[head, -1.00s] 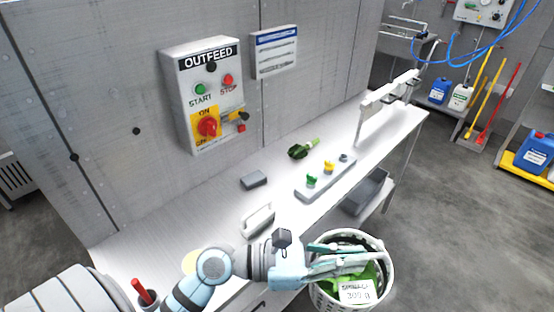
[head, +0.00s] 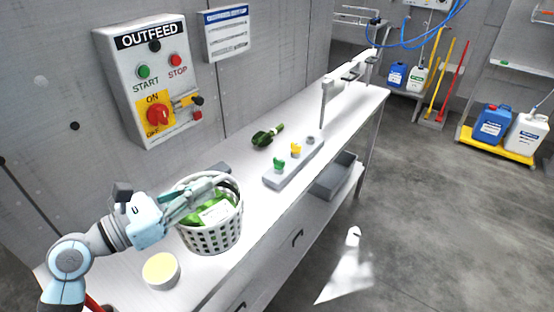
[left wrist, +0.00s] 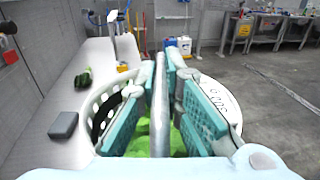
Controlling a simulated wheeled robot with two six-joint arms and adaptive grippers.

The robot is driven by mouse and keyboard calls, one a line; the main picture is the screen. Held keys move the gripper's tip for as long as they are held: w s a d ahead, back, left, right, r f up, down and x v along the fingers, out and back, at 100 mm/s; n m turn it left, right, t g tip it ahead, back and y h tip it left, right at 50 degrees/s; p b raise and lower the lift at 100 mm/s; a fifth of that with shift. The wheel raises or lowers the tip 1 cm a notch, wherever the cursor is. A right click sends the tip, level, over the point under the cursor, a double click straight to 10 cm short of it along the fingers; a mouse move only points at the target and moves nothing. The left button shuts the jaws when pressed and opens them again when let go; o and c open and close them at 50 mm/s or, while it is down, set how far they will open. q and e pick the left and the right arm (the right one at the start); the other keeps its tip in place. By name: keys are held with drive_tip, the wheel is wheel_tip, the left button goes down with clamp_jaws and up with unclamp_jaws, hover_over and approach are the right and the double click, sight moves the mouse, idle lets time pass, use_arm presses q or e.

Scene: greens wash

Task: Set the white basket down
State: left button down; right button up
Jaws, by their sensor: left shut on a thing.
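The white basket (head: 212,240) is upright at the front edge of the white bench (head: 310,112) in the head view. It is perforated and holds green leafy bags with a white label (head: 216,211). My left gripper (head: 208,188) is over the basket's top, shut on it. In the left wrist view the teal finger pads (left wrist: 160,110) close on a grey bar, with the basket's rim (left wrist: 108,92) to the left and green contents below. Whether the basket's base touches the bench, I cannot tell. My right gripper is not in view.
A grey block (head: 219,168) lies close behind the basket. A round container with a pale yellow top (head: 161,270) stands in front of it.

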use_arm(q)
drive_tip(key=w+a+r+n+t+y+b, duration=0.3)
drive_tip(key=w+a+r+b, duration=0.55)
drive_tip(key=a, duration=0.35)
wheel_tip(320, 180, down, 20)
drive_tip(key=b, duration=0.6)
drive_tip(key=shift+a, duration=0.2)
drive_tip(key=shift+f, duration=0.1)
drive_tip(key=c, duration=1.8)
unclamp_jaws()
drive_tip(key=shift+s, duration=0.1)
drive_tip(key=shift+o, duration=0.4)
